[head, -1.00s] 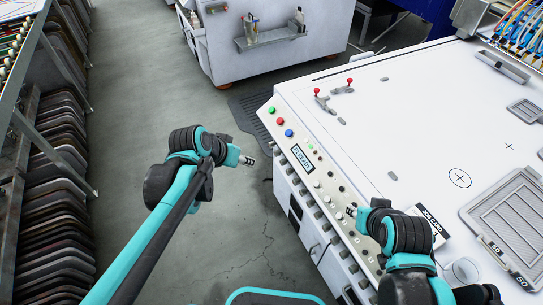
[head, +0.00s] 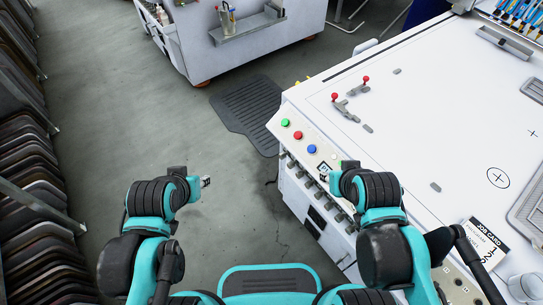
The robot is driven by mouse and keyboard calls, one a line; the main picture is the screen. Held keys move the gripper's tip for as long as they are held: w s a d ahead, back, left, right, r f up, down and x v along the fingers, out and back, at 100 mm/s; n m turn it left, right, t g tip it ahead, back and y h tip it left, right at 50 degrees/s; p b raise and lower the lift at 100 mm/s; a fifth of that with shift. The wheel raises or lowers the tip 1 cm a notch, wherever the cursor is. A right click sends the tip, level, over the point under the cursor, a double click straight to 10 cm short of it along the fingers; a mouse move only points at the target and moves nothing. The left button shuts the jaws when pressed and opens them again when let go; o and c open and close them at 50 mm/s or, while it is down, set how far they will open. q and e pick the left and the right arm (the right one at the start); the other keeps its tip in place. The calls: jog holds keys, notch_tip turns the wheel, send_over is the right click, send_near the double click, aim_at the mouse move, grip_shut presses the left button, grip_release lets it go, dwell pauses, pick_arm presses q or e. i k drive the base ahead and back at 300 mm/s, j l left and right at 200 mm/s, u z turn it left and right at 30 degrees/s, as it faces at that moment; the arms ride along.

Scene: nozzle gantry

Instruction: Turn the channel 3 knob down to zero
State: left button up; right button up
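The control panel (head: 304,137) runs along the near slanted edge of the white machine. It carries green, red and blue buttons, and a row of small knobs (head: 309,182) sits along its lower edge. I cannot read channel numbers, so I cannot tell which knob is channel 3; my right arm hides part of the panel. My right gripper (head: 328,174) is over the panel beside the partly covered label; whether it touches anything is unclear. My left gripper (head: 206,181) is over the floor, left of the machine and apart from it. Both fingertips are too small to judge.
Two red-tipped levers (head: 350,97) stand on the white machine top. A job card (head: 473,244) and a clear cup (head: 525,286) lie at the lower right. Dark racked frames (head: 30,150) line the left. A black mat (head: 248,113) lies on otherwise open floor.

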aim_at(300, 174)
jog(key=i+j, duration=0.35)
jog(key=j, duration=0.15)
jog(key=i+j, duration=0.35)
jog(key=j, duration=0.2)
jog(key=i+j, duration=0.35)
jog(key=j, duration=0.15)
jog(key=i+j, duration=0.35)
jog(key=j, duration=0.15)
jog(key=i+j, duration=0.35)
jog(key=j, duration=0.2)
jog(key=i+j+z, duration=0.1)
jog(key=z, duration=0.4)
jog(key=j+z, duration=0.25)
jog(key=z, duration=0.25)
jog(key=i+j+z, duration=0.1)
jog(key=j+z, duration=0.15)
jog(key=z, duration=0.2)
jog(key=j+z, duration=0.2)
jog(key=z, duration=0.75)
jog(key=i+z, duration=0.1)
jog(key=z, duration=0.3)
jog(key=j+z, duration=0.1)
jog(key=z, duration=0.35)
jog(key=i+z, duration=0.1)
jog(key=z, duration=0.35)
jog(key=i+j, duration=0.15)
jog(key=j, duration=0.2)
